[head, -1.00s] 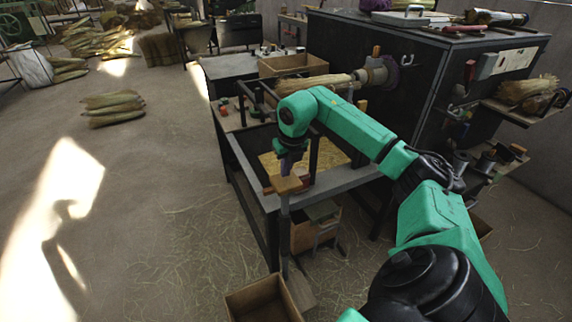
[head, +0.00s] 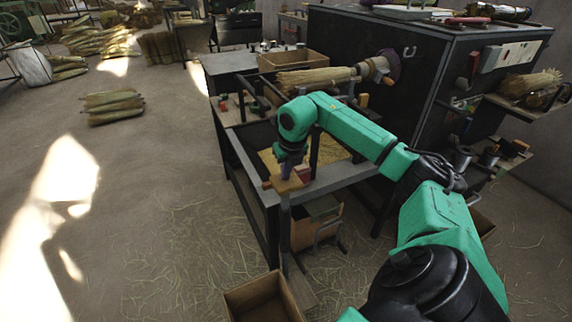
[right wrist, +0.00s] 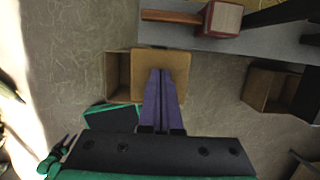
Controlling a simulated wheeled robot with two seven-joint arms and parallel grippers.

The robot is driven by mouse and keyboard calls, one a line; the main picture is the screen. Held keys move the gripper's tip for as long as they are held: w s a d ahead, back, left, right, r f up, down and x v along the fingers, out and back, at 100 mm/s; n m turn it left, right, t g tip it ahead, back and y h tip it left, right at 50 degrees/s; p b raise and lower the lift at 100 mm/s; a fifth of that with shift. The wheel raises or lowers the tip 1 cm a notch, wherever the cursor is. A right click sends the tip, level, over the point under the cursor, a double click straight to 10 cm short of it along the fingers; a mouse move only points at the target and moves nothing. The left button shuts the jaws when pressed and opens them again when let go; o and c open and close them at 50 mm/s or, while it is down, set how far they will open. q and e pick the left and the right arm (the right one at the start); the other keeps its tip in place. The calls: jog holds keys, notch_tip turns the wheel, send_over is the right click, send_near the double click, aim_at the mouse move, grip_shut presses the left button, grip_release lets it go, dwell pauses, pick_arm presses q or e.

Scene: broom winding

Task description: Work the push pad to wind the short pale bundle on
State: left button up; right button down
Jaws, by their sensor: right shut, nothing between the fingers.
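My left gripper is out of view.
An open wooden box (head: 262,298) stands on the floor below. Another bundle (head: 530,84) lies on the right shelf.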

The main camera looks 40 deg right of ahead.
aim_at(287, 182)
jog(key=shift+s+f+b, duration=0.15)
jog(key=shift+f+b, duration=1.55)
jog(key=shift+f, duration=1.1)
jog(key=p+v, duration=0.2)
jog(key=v, duration=0.1)
jog(key=w+p+v, duration=0.1)
jog(key=p+v, duration=0.2)
jog(key=w+p+v, duration=0.1)
jog(key=p+v, duration=0.2)
jog(key=shift+w+d+r, duration=0.1)
jog(key=shift+d+r, duration=0.2)
jog(key=shift+r, duration=0.35)
jog(key=shift+f, duration=0.2)
jog(key=shift+w, duration=0.1)
